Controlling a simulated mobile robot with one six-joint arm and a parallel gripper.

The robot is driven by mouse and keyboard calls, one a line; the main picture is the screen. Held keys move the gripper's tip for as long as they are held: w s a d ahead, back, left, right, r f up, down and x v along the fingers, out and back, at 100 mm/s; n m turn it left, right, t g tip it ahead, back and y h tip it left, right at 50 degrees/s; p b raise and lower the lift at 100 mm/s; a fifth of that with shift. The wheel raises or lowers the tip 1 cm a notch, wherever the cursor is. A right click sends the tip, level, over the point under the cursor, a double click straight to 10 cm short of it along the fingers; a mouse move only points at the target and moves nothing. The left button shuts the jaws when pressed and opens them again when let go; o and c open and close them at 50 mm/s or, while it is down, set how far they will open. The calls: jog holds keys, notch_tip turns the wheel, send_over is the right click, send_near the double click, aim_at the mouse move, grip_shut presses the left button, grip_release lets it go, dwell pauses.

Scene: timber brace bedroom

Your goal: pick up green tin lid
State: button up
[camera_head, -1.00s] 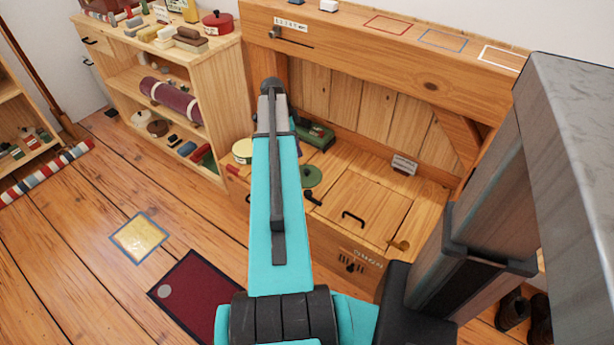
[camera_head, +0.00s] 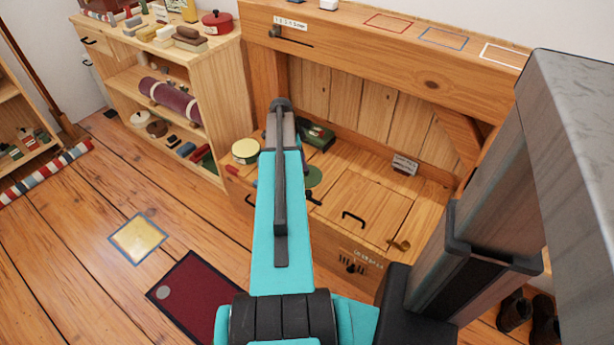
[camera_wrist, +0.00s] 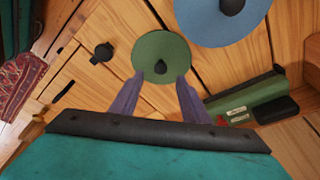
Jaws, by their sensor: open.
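The green tin lid (camera_wrist: 160,57) is a flat round disc with a dark knob in its middle, lying on the wooden surface. In the head view the green tin lid (camera_head: 314,176) shows only partly beside my arm, which covers the rest. My gripper (camera_wrist: 161,78) is open and empty in the wrist view. Its two fingertips are over the near edge of the lid, apart from each other, with the knob just beyond them. I cannot tell whether they touch the lid. The gripper itself is hidden behind my arm in the head view.
A blue disc with a dark knob (camera_wrist: 210,22) lies close beside the lid. A green box (camera_wrist: 245,96) is to the right; it stands at the back in the head view (camera_head: 318,136). A cream tin (camera_head: 245,152) stands left of my arm. A heavy beam (camera_head: 400,60) runs above.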

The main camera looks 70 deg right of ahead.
aim_at(307, 174)
jog(key=shift+b+x, duration=0.55)
jog(key=shift+x, duration=2.05)
jog(key=shift+w, duration=0.15)
jog(key=shift+c, duration=0.4)
grip_shut()
